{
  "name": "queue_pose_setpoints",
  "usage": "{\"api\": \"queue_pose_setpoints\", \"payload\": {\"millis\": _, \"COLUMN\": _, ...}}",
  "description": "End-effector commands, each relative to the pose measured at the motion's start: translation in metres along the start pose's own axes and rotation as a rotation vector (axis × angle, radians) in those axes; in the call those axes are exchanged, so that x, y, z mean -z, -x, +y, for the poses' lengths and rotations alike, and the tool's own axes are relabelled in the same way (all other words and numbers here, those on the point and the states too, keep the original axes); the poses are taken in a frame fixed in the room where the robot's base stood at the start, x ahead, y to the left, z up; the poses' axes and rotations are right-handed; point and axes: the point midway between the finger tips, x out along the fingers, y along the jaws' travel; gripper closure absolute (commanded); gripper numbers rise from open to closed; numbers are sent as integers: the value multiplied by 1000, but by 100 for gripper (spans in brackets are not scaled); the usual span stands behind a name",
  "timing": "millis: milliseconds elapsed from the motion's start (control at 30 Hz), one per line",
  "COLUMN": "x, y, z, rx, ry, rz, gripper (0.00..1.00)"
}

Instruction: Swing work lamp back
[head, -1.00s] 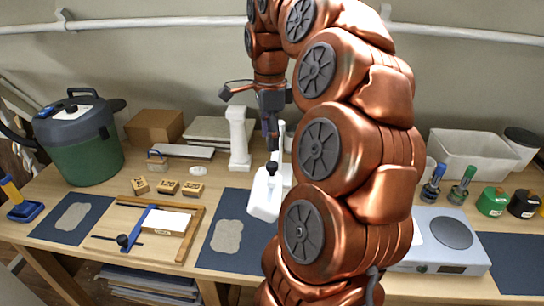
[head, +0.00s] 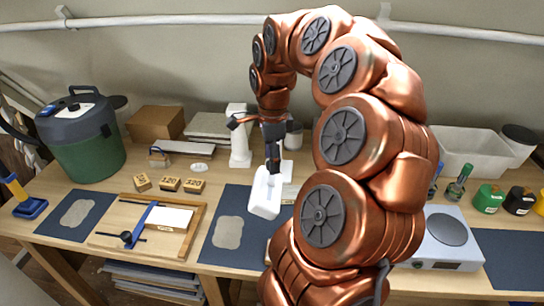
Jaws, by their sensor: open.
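The work lamp appears to be the white fixture in the middle of the bench, with its long flat white head (head: 264,198) over the edge of a dark mat. A white part behind it at right may be its base or stem; the joint is hidden by my gripper. My gripper (head: 273,163) points down, open, with its dark fingers at the rear end of the white head. Whether they touch it cannot be told. My copper arm hides the bench to the right of the lamp.
A white column (head: 239,138) stands just left of my gripper. A dark mat (head: 210,250) lies below the lamp head. A wooden frame (head: 108,228) and small labelled blocks (head: 170,184) lie left. A hotplate (head: 445,228) and grey bin (head: 470,150) stand right.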

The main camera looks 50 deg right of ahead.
Motion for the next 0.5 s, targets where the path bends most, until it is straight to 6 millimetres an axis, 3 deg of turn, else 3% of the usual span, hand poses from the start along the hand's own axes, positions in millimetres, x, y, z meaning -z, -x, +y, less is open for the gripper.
{"api": "queue_pose_setpoints", "payload": {"millis": 367, "x": 0, "y": -5, "z": 1, "rx": -1, "ry": 1, "rz": 0, "gripper": 43}}
{"api": "queue_pose_setpoints", "payload": {"millis": 500, "x": 0, "y": -5, "z": 1, "rx": -1, "ry": 1, "rz": 0, "gripper": 54}}
